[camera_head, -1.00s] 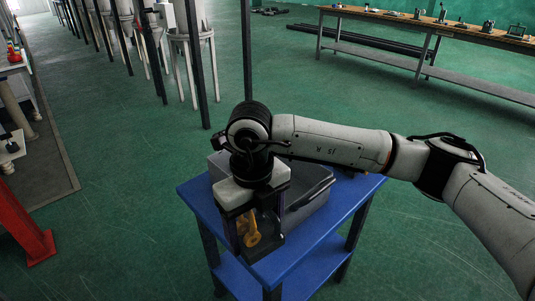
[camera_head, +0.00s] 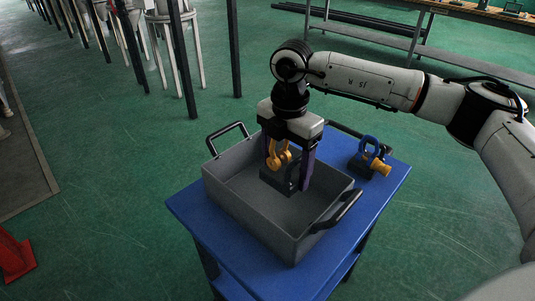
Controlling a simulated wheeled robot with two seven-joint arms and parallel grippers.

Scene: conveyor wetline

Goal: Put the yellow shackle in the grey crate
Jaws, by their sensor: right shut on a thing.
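The yellow shackle (camera_head: 278,155) is between the fingers of my right gripper (camera_head: 288,178), in the head view. The gripper points down and is shut on it. A dark block shows just below the shackle, between the fingertips; I cannot tell if it is joined to the shackle. The gripper is over the open grey crate (camera_head: 248,213), toward its far side. I cannot tell how far the fingertips are above its floor. The visible crate floor looks empty. My left gripper is not in view.
The crate stands on a blue table (camera_head: 375,205) and has raised black handles (camera_head: 338,211). A blue shackle with a yellow pin (camera_head: 370,157) is on the table right of the crate. A dark post (camera_head: 232,50) stands behind. Green floor surrounds the table.

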